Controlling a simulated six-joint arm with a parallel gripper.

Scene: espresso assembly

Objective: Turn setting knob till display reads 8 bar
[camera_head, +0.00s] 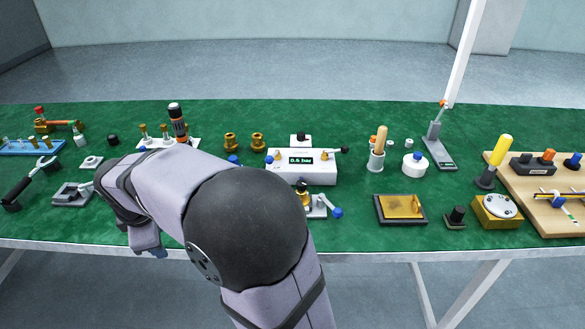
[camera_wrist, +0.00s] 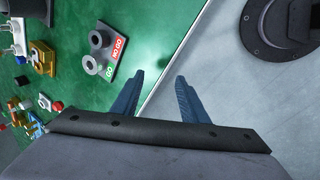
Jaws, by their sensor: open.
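The white box (camera_head: 305,174) with a dark display (camera_head: 301,157) stands near the middle of the bench in the head view. Its green digits seem to read 0.6 bar. A small white block with a dark knob-like top (camera_head: 300,138) is just behind it; I cannot tell whether this is the setting knob. My gripper (camera_wrist: 155,95) is open and empty in the wrist view, its blue fingers spread over the bench's edge. In the head view my arm reaches left, with the fingers mostly hidden at the front edge, well away from the box.
A grey GO/NO GO block (camera_wrist: 103,52) lies near the fingers in the wrist view. A black-handled wrench-like tool (camera_head: 30,183) is at left. A brass-topped tray (camera_head: 400,207) and a wooden board (camera_head: 545,215) are at right.

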